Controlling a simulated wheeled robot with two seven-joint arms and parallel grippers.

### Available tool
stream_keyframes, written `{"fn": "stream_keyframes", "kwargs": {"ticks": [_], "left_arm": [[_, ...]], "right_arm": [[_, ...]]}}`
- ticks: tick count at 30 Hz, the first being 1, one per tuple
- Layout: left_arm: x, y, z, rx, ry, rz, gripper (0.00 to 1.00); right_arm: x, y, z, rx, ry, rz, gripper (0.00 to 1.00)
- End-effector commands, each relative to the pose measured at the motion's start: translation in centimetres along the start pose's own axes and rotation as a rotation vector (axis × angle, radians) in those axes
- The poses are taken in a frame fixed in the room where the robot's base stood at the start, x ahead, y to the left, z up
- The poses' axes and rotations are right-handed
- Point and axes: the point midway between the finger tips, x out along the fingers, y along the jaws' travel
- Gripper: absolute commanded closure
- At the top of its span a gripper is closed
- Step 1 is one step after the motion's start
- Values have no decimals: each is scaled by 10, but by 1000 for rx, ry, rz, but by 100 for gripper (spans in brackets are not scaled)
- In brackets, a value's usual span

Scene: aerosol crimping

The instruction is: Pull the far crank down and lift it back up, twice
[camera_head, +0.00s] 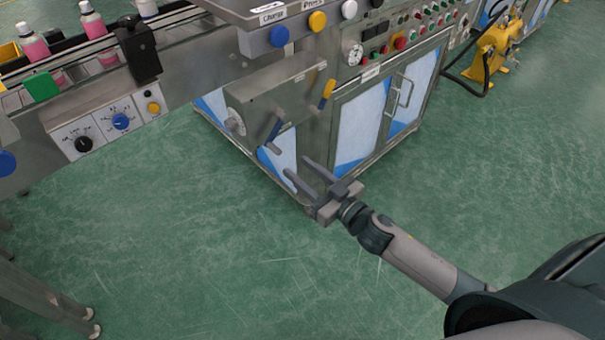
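A grey metal box (272,96) on the front of the machine carries two cranks. The crank with the blue handle (273,131) is on the nearer left part, its handle hanging down. The crank with the yellow handle (327,95) is at the farther right end, its handle tilted, with the yellow part uppermost. My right gripper (295,165) reaches in from the lower right. Its two fingers are apart with nothing between them. It is below and to the right of the blue handle, and lower than the yellow one, touching neither. My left gripper is out of view.
A machine cabinet (357,118) with blue-white panels stands behind my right gripper. A conveyor with pink bottles (34,46) is at upper left, above a knob panel (100,124). A yellow device (492,52) stands at upper right. The green floor in front is clear.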

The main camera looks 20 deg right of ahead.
Motion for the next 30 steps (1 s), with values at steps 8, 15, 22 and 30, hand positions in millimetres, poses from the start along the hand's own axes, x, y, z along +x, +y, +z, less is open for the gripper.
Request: {"fn": "stream_keyframes", "kwargs": {"ticks": [8,15,22,30], "left_arm": [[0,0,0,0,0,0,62],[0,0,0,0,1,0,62],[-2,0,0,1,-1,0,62],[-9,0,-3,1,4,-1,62]], "right_arm": [[0,0,0,0,-1,1,62],[7,0,1,0,-1,1,62],[27,1,0,0,-1,2,62],[59,1,1,-1,0,2,62]]}}
